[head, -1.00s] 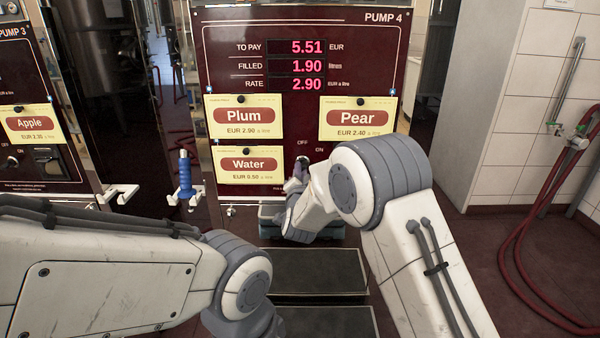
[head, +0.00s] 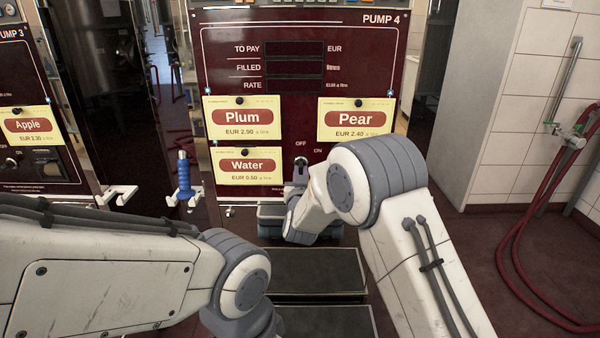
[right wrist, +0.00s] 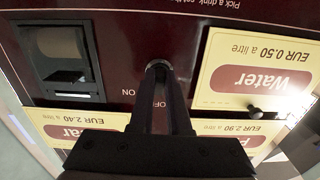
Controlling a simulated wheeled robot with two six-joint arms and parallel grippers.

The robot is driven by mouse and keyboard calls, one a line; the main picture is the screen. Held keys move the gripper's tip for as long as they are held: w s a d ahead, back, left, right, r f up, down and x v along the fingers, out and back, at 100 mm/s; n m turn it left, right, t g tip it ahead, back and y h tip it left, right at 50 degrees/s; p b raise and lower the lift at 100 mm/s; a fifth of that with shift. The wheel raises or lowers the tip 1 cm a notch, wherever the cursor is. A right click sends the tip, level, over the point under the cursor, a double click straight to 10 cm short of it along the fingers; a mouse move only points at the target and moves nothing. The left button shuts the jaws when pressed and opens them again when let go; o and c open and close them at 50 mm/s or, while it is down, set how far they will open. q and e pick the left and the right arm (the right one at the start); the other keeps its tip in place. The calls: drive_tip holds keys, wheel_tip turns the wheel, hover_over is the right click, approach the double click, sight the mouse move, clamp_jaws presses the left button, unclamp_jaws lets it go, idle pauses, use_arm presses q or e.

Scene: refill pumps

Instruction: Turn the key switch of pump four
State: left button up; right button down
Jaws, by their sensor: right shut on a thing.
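Pump four (head: 225,60) is a dark red panel straight ahead in the head view. Its three display windows (head: 295,67) are dark. The key switch (head: 301,160) sits low on the panel, between the OFF and ON labels. My right gripper (head: 300,170) is at the switch, partly hidden by my right arm. In the right wrist view, upside down, its fingers (right wrist: 160,75) are shut on the key, whose round collar (right wrist: 158,65) shows at their tips. The key's exact angle is hidden. My left arm is at lower left; its gripper is out of view.
Plum (head: 242,117), Pear (head: 355,119) and Water (head: 246,165) cards hang around the switch. A blue-handled nozzle (head: 184,175) hangs left of the panel. Pump three (head: 28,90) is at far left. A red hose (head: 518,240) hangs at right.

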drive_tip(key=shift+f+n, duration=0.15)
drive_tip(key=shift+n, duration=0.15)
drive_tip(key=c, duration=0.9)
unclamp_jaws()
drive_tip(key=shift+s, duration=0.15)
drive_tip(key=s, duration=1)
drive_tip(key=shift+s, duration=0.15)
drive_tip(key=shift+d, duration=0.1)
